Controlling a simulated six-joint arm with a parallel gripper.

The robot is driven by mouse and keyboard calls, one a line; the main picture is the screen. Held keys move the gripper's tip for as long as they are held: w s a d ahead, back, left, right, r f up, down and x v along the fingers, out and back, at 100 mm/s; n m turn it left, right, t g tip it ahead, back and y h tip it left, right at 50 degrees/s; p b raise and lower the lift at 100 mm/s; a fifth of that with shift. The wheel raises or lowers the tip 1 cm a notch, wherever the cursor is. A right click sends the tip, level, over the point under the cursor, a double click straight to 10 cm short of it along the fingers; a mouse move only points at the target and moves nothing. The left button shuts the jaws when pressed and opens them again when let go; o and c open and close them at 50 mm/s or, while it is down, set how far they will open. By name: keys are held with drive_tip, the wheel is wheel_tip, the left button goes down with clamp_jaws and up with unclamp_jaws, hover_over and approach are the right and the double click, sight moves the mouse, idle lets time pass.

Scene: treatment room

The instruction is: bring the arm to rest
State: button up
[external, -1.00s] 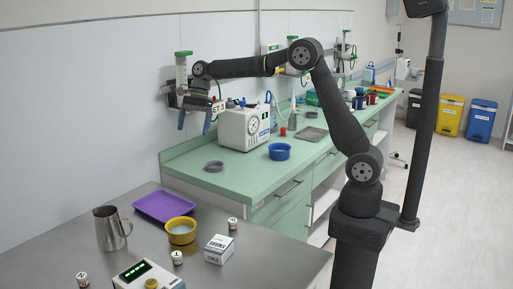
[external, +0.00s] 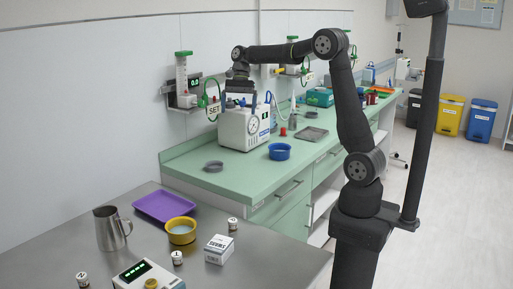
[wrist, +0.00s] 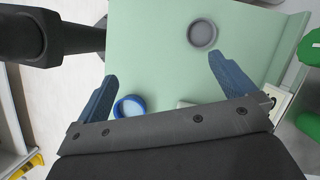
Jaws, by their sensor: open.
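My arm reaches out over the green counter (external: 235,172). My gripper (wrist: 162,72) points down, its blue fingers spread wide apart with nothing between them. In the external view it hangs by the top of the white device with the round gauge (external: 238,130), and its fingertips are hard to make out there. In the wrist view the green counter shows below the fingers, with a grey dish (wrist: 202,34) and a blue bowl (wrist: 129,106) on it.
A wall unit with a SET label (external: 213,108) is left of my gripper. The steel table (external: 70,250) in front holds a metal jug (external: 110,230), a purple tray (external: 163,204), a yellow bowl (external: 181,231) and a small box (external: 218,250). The counter's near end is mostly clear.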

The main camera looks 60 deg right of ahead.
drive_tip(key=shift+s+d+r+n, duration=0.1)
drive_tip(key=shift+s+d+n, duration=0.1)
drive_tip(key=shift+d, duration=0.75)
drive_tip(key=shift+s+d+r+n, duration=0.1)
drive_tip(key=shift+s+d+n, duration=0.1)
drive_tip(key=shift+d, duration=0.7)
